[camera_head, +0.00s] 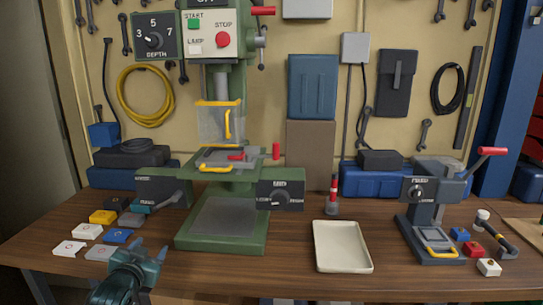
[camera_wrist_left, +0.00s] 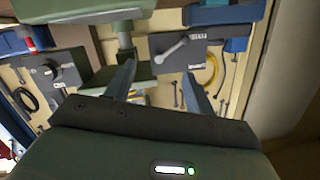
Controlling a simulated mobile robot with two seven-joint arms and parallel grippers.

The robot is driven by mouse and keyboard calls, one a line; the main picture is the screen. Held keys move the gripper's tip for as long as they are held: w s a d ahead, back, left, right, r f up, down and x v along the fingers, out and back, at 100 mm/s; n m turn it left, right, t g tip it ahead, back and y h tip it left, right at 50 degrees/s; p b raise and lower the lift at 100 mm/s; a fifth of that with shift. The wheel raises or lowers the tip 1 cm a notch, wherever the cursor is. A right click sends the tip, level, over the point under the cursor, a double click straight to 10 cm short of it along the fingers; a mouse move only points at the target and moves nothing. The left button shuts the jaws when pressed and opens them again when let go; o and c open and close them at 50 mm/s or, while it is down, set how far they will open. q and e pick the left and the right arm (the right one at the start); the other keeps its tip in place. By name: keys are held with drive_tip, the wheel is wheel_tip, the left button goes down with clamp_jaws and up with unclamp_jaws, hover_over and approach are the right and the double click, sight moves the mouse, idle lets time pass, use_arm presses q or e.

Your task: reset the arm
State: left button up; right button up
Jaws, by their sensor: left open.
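My left gripper (camera_head: 150,248) is at the lower left in the head view, at the front edge of the workbench (camera_head: 300,255). Its two fingers point up and away and are spread apart, with nothing between them. In the left wrist view the open fingers (camera_wrist_left: 158,72) show in front of the green drill press, with the picture turned over. My right gripper does not show.
The green drill press (camera_head: 222,220) stands centre left. A cream tray (camera_head: 342,246) lies right of it. A small lever press (camera_head: 430,232) stands further right, near small coloured blocks (camera_head: 473,249) and a hammer (camera_head: 497,236). The bench front between gripper and tray is clear.

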use_arm(q)
drive_tip(key=s+d+f+g+h, duration=0.1)
drive_tip(key=s+d+f, duration=0.4)
drive_tip(key=s+f, duration=0.25)
drive_tip(key=s+d+f+g+h, duration=0.1)
drive_tip(key=s+d+f+g, duration=0.1)
drive_tip(key=s+d+f, duration=0.45)
drive_tip(key=s+d+f+g+h, duration=0.1)
drive_tip(key=s+d+f, duration=0.1)
drive_tip(key=s, duration=0.8)
drive_tip(key=s+d+f+g+h, duration=0.1)
drive_tip(key=s+d+f, duration=0.1)
drive_tip(key=s, duration=0.8)
drive_tip(key=shift+s+d, duration=0.4)
drive_tip(key=shift+d, duration=0.25)
